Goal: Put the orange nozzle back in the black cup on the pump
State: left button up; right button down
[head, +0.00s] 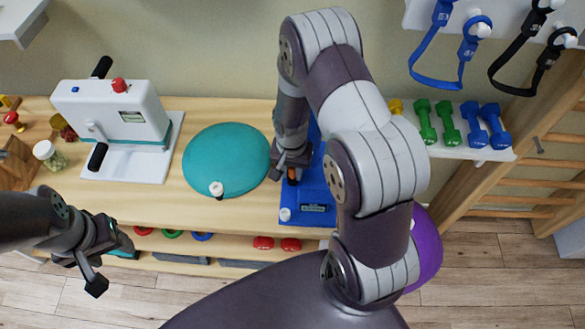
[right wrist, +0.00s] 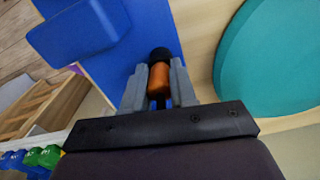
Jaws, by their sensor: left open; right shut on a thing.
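The blue pump (head: 318,190) stands on the wooden bench, partly hidden behind my right arm. My right gripper (head: 291,172) is over its left part. In the right wrist view my right gripper (right wrist: 160,88) is shut on the orange nozzle (right wrist: 159,80), with one grey finger on each side. A dark round piece (right wrist: 159,54) shows at the nozzle's far end, against the blue pump (right wrist: 118,70). I cannot tell whether it is the black cup or part of the nozzle, nor whether the nozzle is seated. My left gripper (head: 100,264) is open and empty, in front of the bench.
A teal cushion (head: 225,150) with a white valve (head: 216,188) lies just left of the pump. A white machine (head: 115,112) stands further left. Green dumbbells (head: 436,122) and blue dumbbells (head: 484,125) rest on a shelf to the right. A purple ball (head: 428,245) is partly hidden behind my arm.

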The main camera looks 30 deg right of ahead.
jog(key=shift+f, duration=0.25)
jog(key=c, duration=0.8)
grip_release()
jog(key=shift+r, duration=0.1)
notch_tip(320, 180, up, 7)
jog(key=p, duration=0.6)
